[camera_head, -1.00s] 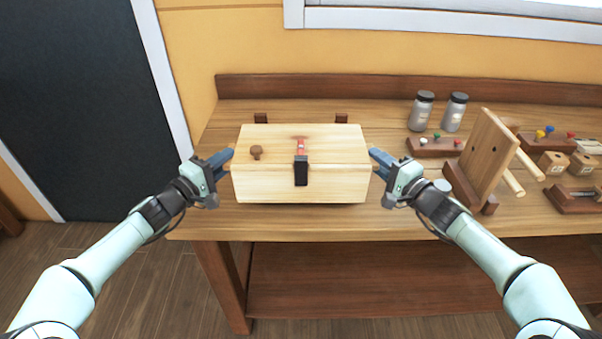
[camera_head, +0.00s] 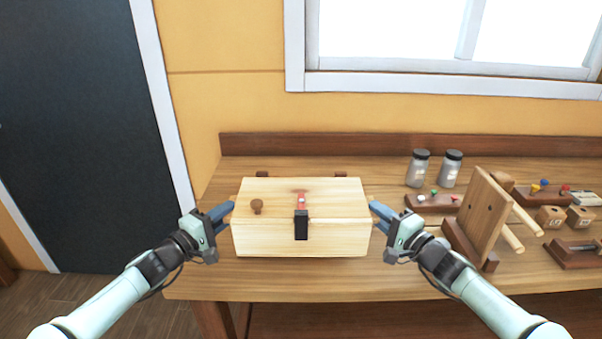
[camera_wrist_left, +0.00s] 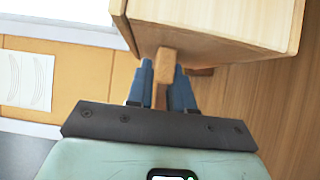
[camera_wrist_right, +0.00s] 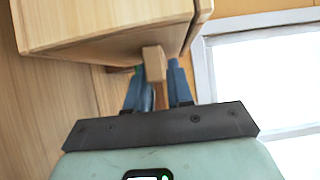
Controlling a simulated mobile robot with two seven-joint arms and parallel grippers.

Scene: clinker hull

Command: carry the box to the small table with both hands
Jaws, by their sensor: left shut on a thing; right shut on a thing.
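The box (camera_head: 270,240) is pale wood with a lid, a round brown knob, and a black latch with a red part at its front middle. It is upright at the left part of the workbench (camera_head: 400,285). My left gripper (camera_head: 228,212) is shut on the wooden handle at the box's left end; the handle (camera_wrist_left: 165,68) shows between its blue fingers in the left wrist view. My right gripper (camera_head: 376,212) is shut on the right-end handle (camera_wrist_right: 154,66). I cannot tell whether the box's underside touches the bench. No small table is in view.
Two grey jars (camera_head: 418,168) stand behind and to the right. An upright wooden board on a stand (camera_head: 480,215), with pegs, is right of my right gripper. Small blocks and racks lie beyond it. A dark door (camera_head: 80,120) is at the left; a window is above.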

